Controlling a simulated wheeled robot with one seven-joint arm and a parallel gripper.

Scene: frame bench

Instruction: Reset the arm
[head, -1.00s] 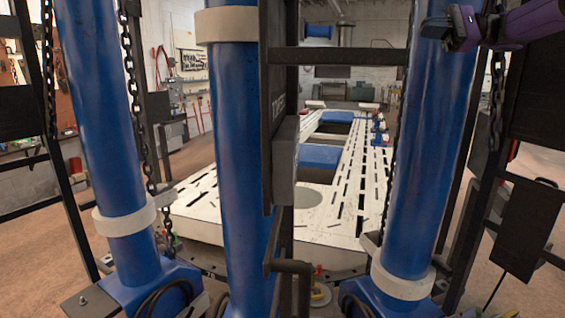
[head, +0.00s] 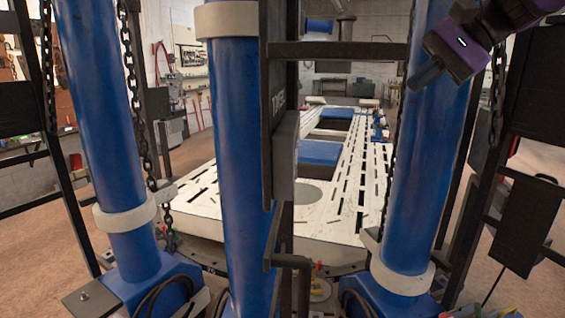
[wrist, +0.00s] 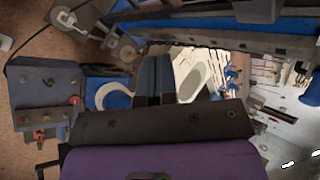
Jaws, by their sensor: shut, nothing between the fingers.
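My gripper (head: 426,78) is at the upper right of the head view, at the end of my purple and black arm. It overlaps the right blue column (head: 428,170) in the picture; I cannot tell how far apart they are. In the wrist view my two dark fingers (wrist: 152,80) lie side by side, shut with nothing between them. Below them are the black gripper body and a purple link of mine.
Two more blue columns (head: 110,150) with white collars stand at left and centre, with hanging chains (head: 135,90) and dark frame bars (head: 340,51). The white slotted frame bench (head: 350,220) lies behind. A dark panel (head: 527,225) stands at right. Floor (head: 35,235) shows at left.

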